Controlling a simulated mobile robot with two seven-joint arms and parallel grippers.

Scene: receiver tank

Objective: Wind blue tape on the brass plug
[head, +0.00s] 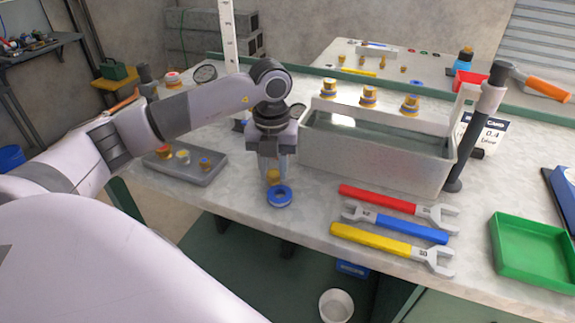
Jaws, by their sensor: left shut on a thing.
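A roll of blue tape (280,196) lies flat on the table just below and in front of the fingers. Whether the plug touches the roll I cannot tell. A grey tray (206,179) to the left holds a few brass fittings, one with blue on it (206,163). My right gripper is not in view.
Red (376,199), blue (405,225) and yellow (375,241) wrenches lie to the right. A green tray (535,252) is at the far right. A dark post (473,140) rises beside the tank.

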